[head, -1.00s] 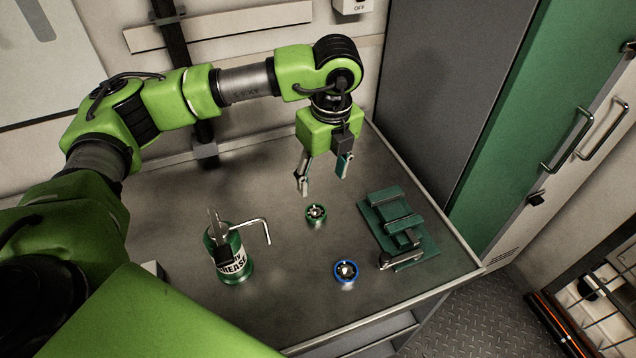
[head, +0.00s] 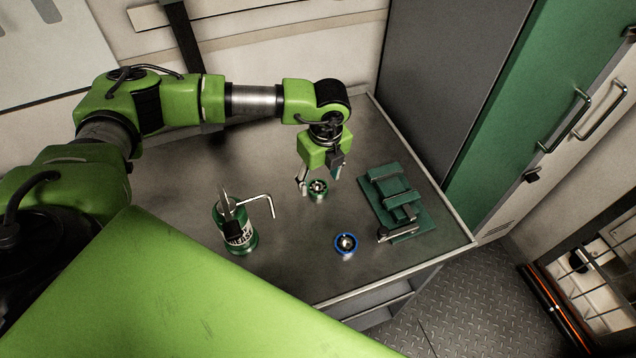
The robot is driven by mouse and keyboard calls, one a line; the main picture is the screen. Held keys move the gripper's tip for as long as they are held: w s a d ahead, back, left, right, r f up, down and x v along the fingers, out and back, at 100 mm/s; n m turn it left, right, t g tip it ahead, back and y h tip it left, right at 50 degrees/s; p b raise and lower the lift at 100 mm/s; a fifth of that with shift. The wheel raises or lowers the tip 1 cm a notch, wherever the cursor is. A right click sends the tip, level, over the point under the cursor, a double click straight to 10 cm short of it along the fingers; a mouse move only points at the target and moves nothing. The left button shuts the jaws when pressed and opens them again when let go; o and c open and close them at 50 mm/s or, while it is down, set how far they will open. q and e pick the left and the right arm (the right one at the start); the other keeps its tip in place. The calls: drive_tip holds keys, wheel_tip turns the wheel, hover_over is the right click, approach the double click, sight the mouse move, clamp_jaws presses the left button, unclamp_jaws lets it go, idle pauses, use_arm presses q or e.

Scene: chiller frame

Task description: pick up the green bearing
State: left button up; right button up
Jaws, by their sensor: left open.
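The green bearing (head: 318,190) is a small ring with a dark green rim and a metal centre, on the grey workbench. My left gripper (head: 318,184) points down over it. Its fingers are open, one on the left side of the bearing and one behind it to the right. I cannot tell whether either finger touches it. A blue-rimmed bearing (head: 345,244) lies nearer the bench's front edge. My right gripper is not in view.
A green vise (head: 393,204) stands right of the bearings. A grey cabinet wall rises behind right.

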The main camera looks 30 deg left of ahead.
sight(318, 188)
use_arm(q)
drive_tip(key=shift+w+a+f, duration=0.1)
drive_tip(key=shift+a+f, duration=0.1)
drive_tip(key=shift+f, duration=1.05)
drive_tip(key=c, duration=1.3)
drive_tip(key=shift+o, duration=0.2)
